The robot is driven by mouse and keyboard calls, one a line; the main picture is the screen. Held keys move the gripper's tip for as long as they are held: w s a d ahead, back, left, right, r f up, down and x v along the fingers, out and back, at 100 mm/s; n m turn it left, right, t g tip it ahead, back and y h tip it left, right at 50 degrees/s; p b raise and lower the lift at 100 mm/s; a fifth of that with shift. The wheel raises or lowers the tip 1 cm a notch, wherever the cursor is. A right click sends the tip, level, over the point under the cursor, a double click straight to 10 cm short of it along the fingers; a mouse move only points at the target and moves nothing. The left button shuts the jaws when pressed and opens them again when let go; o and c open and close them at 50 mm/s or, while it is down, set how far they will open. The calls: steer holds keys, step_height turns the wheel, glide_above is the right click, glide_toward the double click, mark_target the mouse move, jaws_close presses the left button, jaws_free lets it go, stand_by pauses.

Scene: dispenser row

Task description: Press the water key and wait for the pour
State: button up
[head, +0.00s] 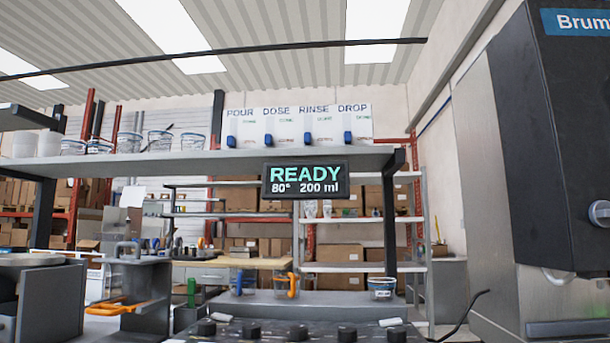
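A black display (306,181) hangs at the front edge of the grey shelf and reads "READY", "80°" and "200 ml". At the right stands a tall dark machine (545,150) with a blue label (575,22) starting "Brum", cut off by the picture's edge. A round knob (600,213) is on its side near the right edge. I cannot make out a key marked water. No water stream shows. My gripper is not in view.
A white panel (300,112) on the shelf (215,160) reads POUR, DOSE, RINSE, DROP, with blue-ended levers. Tubs (160,140) stand left of it. Below are a dark panel with several black knobs (252,331), a tub (381,288) and an orange-handled jug (287,285).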

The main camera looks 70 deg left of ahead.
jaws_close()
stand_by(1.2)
